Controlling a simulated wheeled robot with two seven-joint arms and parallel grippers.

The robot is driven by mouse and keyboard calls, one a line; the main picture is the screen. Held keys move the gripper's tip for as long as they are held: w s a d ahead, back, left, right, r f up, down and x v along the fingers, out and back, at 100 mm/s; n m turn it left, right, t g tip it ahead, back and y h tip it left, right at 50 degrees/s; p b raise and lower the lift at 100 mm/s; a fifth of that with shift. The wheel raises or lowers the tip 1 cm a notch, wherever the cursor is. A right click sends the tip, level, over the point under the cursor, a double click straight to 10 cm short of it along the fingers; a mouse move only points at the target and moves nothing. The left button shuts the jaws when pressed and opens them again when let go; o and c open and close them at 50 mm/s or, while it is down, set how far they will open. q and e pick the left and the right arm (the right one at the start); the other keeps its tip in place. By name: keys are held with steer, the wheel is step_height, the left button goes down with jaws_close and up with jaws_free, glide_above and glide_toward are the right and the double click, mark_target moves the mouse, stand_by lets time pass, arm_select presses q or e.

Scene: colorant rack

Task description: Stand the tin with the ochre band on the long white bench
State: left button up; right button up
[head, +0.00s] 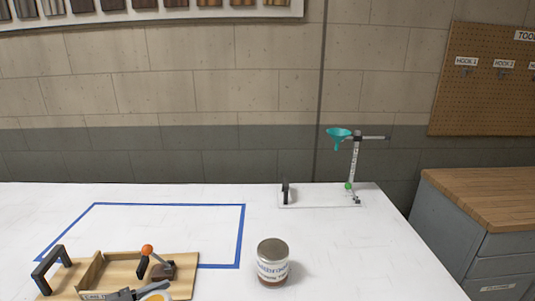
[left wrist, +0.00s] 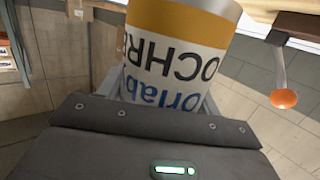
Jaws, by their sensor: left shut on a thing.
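The tin with the ochre band (left wrist: 185,20) is in my left gripper (left wrist: 160,90), in the left wrist view. Its white label reads "OCHR" upside down in that picture, and its ends are cut off or hidden. The fingers are shut on its sides. The long white bench (head: 320,240) fills the lower head view. My right gripper is in neither view.
Another tin (head: 272,262), with a reddish-brown band, stands on the bench. A wooden tray (head: 185,262) with tools is front left, overlapping a blue taped outline (head: 242,235). A funnel stand (head: 354,165) is at the back right. An orange knob (left wrist: 285,98) shows in the left wrist view.

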arm_select(q)
steer(key=shift+w+a+r+n+t+y, duration=0.15)
steer(key=shift+w+r+n+t+y, duration=0.15)
steer(key=shift+n+t+y, duration=0.3)
steer(key=shift+w+n+t+y, duration=0.15)
steer(key=shift+n+t+y, duration=0.25)
steer(key=shift+n+t, duration=0.2)
steer(key=shift+s+r+n+t+y, duration=0.2)
steer(key=shift+n+t+y, duration=0.3)
steer(key=shift+y, duration=0.2)
steer(key=shift+s+d+n+y, duration=0.2)
steer(key=shift+s+n+y, duration=0.1)
steer(key=shift+n+y, duration=0.1)
steer(key=shift+s+d+t, duration=0.3)
steer(key=shift+s, duration=0.05)
steer(key=shift+s+d+f+y, duration=0.1)
steer(key=shift+s+f+y, duration=0.05)
steer(key=shift+f+y, duration=0.15)
